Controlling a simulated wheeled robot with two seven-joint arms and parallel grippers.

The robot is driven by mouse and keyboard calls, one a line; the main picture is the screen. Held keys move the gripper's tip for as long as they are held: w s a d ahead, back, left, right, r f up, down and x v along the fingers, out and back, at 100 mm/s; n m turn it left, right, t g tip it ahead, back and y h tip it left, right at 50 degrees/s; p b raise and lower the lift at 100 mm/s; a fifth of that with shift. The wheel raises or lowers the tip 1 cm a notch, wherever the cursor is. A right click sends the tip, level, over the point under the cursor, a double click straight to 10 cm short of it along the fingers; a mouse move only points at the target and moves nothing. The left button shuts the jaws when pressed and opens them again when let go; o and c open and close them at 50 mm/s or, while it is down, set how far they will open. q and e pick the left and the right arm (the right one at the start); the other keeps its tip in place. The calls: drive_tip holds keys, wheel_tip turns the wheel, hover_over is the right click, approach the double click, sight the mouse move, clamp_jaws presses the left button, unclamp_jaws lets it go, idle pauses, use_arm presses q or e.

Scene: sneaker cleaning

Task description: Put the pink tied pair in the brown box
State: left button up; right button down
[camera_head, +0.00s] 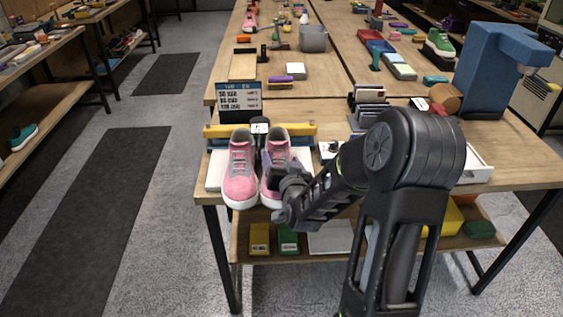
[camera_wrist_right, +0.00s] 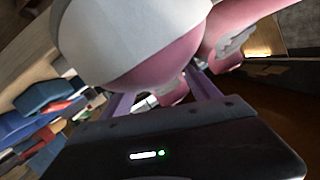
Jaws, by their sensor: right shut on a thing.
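The pink pair, two pink sneakers (camera_head: 240,172) with grey laces and white soles, stands side by side at the front left of the table, toes at the front edge. I cannot tell whether it rests on the table or hangs just above it. My right gripper (camera_head: 273,178) is shut on the right-hand shoe of the pair. In the right wrist view a white sole and pink upper (camera_wrist_right: 180,45) fill the space in front of the fingers (camera_wrist_right: 163,97). I cannot make out a brown box for certain. My left gripper is not in view.
A yellow bar (camera_head: 300,130) and a small sign (camera_head: 240,98) stand behind the shoes. A blue machine (camera_head: 490,75) stands at the right. The lower shelf holds a yellow box (camera_head: 260,238) and a green box (camera_head: 288,240). The floor on the left is free.

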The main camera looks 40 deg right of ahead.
idle(0.3)
drive_tip(key=shift+f, duration=0.15)
drive_tip(key=shift+c, duration=0.9)
unclamp_jaws()
